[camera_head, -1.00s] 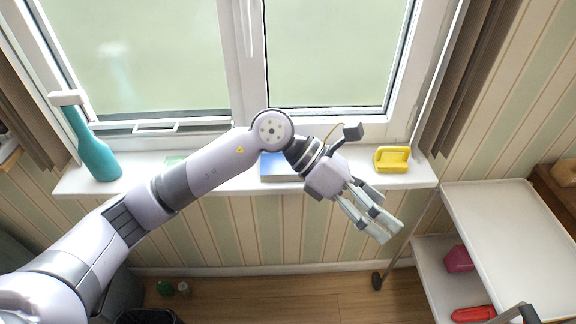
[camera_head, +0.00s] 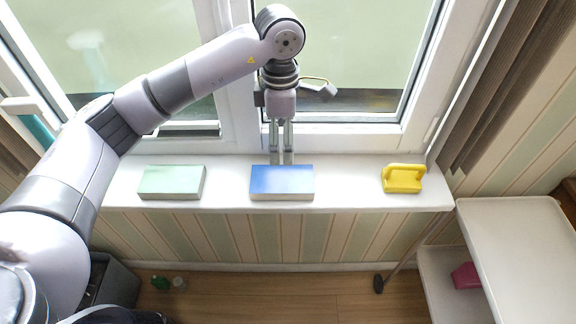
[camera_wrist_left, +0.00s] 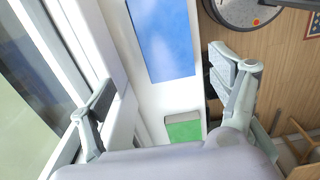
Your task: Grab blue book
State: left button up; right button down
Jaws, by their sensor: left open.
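The blue book (camera_head: 282,181) lies flat on the white windowsill in the head view, with its pale page edge facing the room. It also shows in the left wrist view (camera_wrist_left: 162,38), between and beyond the fingers. My left gripper (camera_head: 281,160) points down at the back edge of the blue book, on its window side. In the left wrist view the left gripper (camera_wrist_left: 165,95) is open, its two fingers wide apart with nothing between the tips. Whether a finger touches the book I cannot tell. My right gripper is not in view.
A green book (camera_head: 171,181) lies left of the blue one on the windowsill (camera_head: 345,190). A yellow object with a handle (camera_head: 403,178) sits to the right. The window frame is close behind the gripper. A white cart (camera_head: 515,250) stands at right.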

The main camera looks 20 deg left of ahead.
pick_arm(q)
jog(key=p, duration=0.3)
send_over(282, 177)
notch_tip(282, 177, down, 5)
jog(key=shift+f, duration=0.85)
notch_tip(282, 177, down, 4)
jog(key=shift+s+f+p, duration=0.15)
jog(key=shift+p, duration=1.1)
jog(key=shift+f, duration=0.35)
jog(key=shift+c, duration=0.3)
jog(key=c, duration=1)
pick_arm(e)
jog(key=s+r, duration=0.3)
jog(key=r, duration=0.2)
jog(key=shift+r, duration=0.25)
